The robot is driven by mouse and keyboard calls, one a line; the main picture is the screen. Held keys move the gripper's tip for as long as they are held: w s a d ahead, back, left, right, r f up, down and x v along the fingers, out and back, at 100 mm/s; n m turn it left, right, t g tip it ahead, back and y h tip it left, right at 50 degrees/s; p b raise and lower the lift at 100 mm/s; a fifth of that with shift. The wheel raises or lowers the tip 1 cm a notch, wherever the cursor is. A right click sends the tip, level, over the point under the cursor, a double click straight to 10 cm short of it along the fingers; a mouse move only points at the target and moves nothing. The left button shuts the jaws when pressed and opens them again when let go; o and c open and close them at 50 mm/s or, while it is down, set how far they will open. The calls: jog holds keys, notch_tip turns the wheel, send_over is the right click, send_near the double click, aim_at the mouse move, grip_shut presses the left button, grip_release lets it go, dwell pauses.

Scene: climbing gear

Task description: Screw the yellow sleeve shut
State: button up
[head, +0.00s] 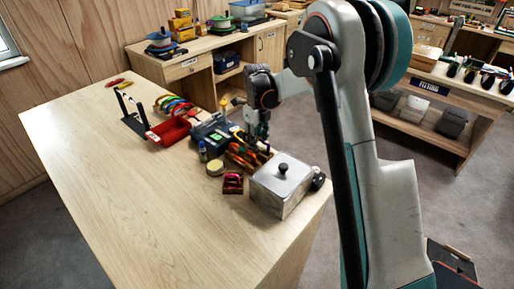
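My gripper (258,138) points down over the cluster of gear near the right edge of the wooden bench. It is small and dark here, and I cannot tell whether its fingers are open or shut, or touching anything. A small upright yellow piece (224,103) shows just left of my gripper, above a dark blue-grey case (215,134). I cannot tell whether it is the yellow sleeve, and no thread or gap is visible at this size. Orange-handled gear (240,160) lies just below and left of my gripper.
A grey metal box with a black knob (283,187) stands at the bench's right edge. A red tray (170,132), a black stand (132,115), a round yellowish tin (215,168) and a small dark red box (233,183) are nearby. The bench's left and front (140,210) are clear.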

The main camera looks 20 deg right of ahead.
jog(key=shift+w+d, duration=0.4)
jog(key=shift+d, duration=0.25)
jog(key=shift+r, duration=0.25)
jog(key=shift+r+p, duration=0.8)
jog(key=shift+r, duration=0.35)
jog(key=shift+a, duration=0.1)
jog(key=shift+s+a, duration=0.45)
jog(key=shift+a, duration=0.05)
jog(key=shift+f, duration=0.1)
